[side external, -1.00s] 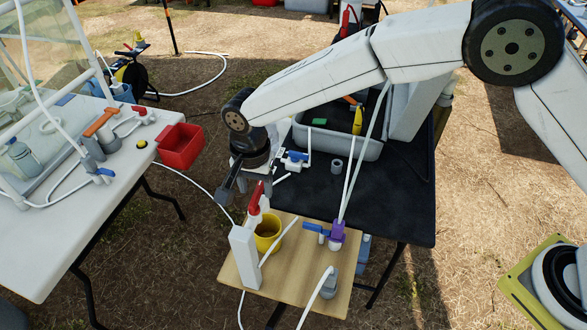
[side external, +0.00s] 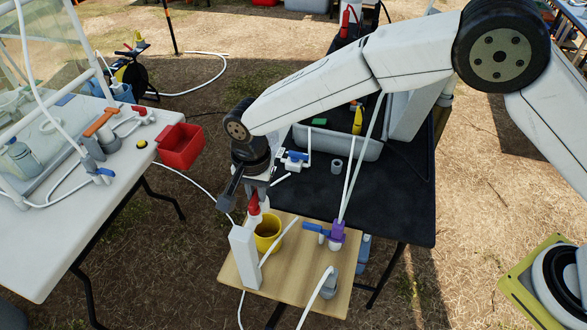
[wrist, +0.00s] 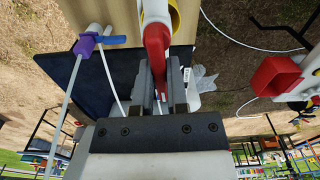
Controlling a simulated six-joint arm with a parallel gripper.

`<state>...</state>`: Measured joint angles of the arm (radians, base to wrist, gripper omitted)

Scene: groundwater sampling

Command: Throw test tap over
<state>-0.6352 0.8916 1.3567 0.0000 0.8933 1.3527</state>
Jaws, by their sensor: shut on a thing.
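The red-handled tap (side external: 254,207) sits on top of a white upright block (side external: 243,256) at the left of the wooden board. A yellow cup (side external: 267,231) stands right beside it. My gripper (side external: 257,195) is over the tap, pointing down. In the wrist view my gripper (wrist: 163,90) is shut on the red handle (wrist: 157,45), whose end runs between the two fingers. In the side view the gripper hides the handle's upper part.
A purple tap with a blue handle (side external: 337,233) and a grey fitting (side external: 329,282) stand on the wooden board (side external: 290,284). Thin white tubes rise from the purple tap. A grey bin (side external: 337,145) is on the black table behind. A red box (side external: 181,147) hangs off the white table.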

